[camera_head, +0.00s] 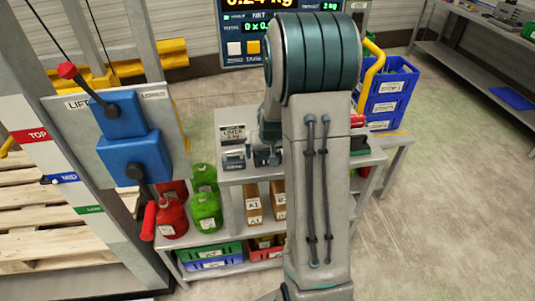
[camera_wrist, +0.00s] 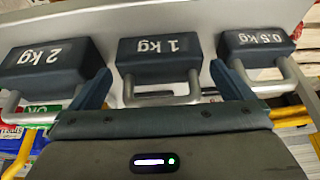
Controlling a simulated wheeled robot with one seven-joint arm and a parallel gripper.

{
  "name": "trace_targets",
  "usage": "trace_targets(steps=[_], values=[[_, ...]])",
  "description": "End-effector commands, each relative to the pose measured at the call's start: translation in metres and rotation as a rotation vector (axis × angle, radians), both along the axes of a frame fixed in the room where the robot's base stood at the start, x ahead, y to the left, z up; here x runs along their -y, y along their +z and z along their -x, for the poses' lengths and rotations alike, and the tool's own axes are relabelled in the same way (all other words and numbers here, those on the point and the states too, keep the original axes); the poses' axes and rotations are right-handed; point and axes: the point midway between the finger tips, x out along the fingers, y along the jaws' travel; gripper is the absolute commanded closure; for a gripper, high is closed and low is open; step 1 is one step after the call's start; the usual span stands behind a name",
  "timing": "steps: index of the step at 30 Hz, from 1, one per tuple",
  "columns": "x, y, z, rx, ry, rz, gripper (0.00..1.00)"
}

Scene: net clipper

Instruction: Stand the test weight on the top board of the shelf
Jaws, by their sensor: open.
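Three dark test weights with pale metal handles stand in a row in the wrist view: the 2 kg weight (camera_wrist: 50,65), the 1 kg weight (camera_wrist: 157,50) and the 0.5 kg weight (camera_wrist: 258,45). Their labels read upside down. My gripper (camera_wrist: 160,75) is open, with one finger on each side of the 1 kg weight's handle; I cannot tell if they touch it. In the head view, the grey shelf's top board (camera_head: 232,179) carries dark weights (camera_head: 234,162) near its back left. My gripper (camera_head: 268,135) is there too, partly hidden by my arm.
Green cans (camera_head: 206,212), a red can (camera_head: 172,220), cartons (camera_head: 253,203) and crates (camera_head: 210,255) fill the lower shelf. A lift control panel (camera_head: 172,110) stands to the left. Blue crates (camera_head: 388,95) stand behind right. Floor at right (camera_head: 450,200) is clear.

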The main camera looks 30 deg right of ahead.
Motion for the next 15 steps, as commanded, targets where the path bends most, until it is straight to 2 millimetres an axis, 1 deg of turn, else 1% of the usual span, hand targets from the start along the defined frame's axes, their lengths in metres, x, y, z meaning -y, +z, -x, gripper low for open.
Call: trace_targets(steps=[1, 9, 15], values=[[-0.001, 0.009, 0.003, 0.004, 0.0, 0.001, 0.0], [-0.006, 0.054, 0.021, 0.004, 0.001, 0.001, 0.0], [-0.009, 0.079, 0.031, 0.002, 0.0, 0.001, 0.0]])
